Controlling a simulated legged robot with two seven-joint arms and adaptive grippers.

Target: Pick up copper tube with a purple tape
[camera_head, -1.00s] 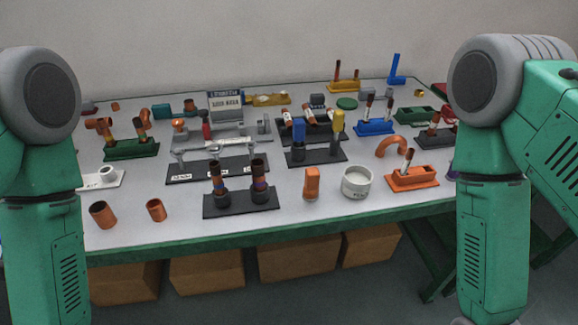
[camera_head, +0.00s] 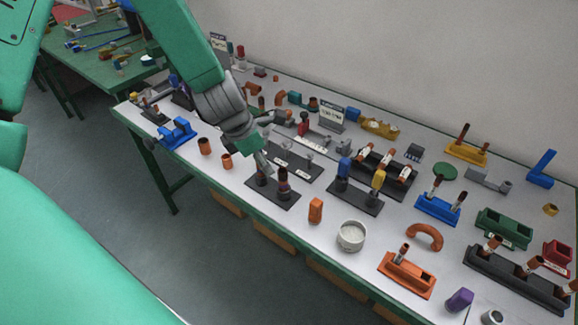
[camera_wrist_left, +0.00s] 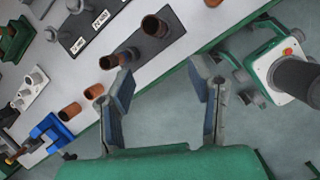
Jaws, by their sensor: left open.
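A black base (camera_head: 272,196) holds two upright dark copper tubes near the table's front edge. My left gripper (camera_head: 264,164) hangs just above and behind these tubes, open and apparently empty. In the left wrist view its fingers (camera_wrist_left: 165,75) are spread, with the tubes (camera_wrist_left: 155,26) beyond and to the upper left, outside the jaws. My right gripper is not in view.
Two loose copper rings (camera_head: 205,146) stand left of the base. A black holder with blue and yellow pieces (camera_head: 358,198) is close by. A wall runs behind the table.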

